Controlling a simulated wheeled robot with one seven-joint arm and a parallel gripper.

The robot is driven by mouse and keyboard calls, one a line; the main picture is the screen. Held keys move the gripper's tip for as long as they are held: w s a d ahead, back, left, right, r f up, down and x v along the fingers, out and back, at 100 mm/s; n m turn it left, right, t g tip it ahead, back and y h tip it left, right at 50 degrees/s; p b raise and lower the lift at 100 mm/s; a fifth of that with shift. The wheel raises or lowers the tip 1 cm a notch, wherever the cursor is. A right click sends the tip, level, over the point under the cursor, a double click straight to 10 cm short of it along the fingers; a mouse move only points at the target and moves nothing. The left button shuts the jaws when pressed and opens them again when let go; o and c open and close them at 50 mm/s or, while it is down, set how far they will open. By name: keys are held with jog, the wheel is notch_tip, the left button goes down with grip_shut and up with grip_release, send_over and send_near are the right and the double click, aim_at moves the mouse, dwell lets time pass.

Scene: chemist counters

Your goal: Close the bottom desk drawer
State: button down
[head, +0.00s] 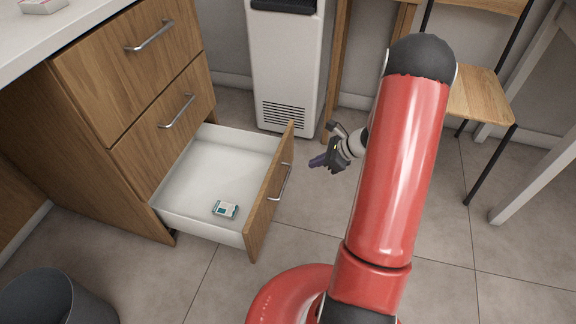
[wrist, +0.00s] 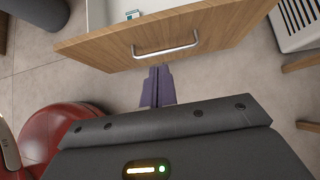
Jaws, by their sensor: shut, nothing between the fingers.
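The bottom desk drawer (head: 181,217) is pulled out from the wooden desk. Its white inside holds a small white and teal box (head: 225,209). The drawer's wooden front (head: 264,208) has a metal handle (head: 286,181), and this front also shows in the wrist view (wrist: 220,22) with its handle (wrist: 166,48). My gripper (head: 318,160) is outside the drawer, just to the right of the front's far end. In the wrist view my gripper (wrist: 158,72) has its purple fingers together, pointing toward the drawer front below the handle. I cannot tell whether they touch it. Nothing is held.
Two closed drawers, the top one (head: 110,75) and the middle one (head: 150,125), sit above. A dark bin (head: 90,305) stands at the lower left. A white heater-like unit (head: 285,65) stands behind, and a wooden chair (head: 478,98) is at the right.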

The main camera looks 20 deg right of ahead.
aim_at(274, 172)
jog(key=x, duration=0.4)
jog(key=a+r+x, duration=0.1)
jog(key=x, duration=0.3)
jog(key=w+x, duration=0.1)
jog(key=x, duration=0.3)
jog(key=shift+a+r, duration=0.15)
jog(key=shift+r, duration=0.2)
jog(key=shift+w+a, duration=0.25)
jog(key=shift+a, duration=0.15)
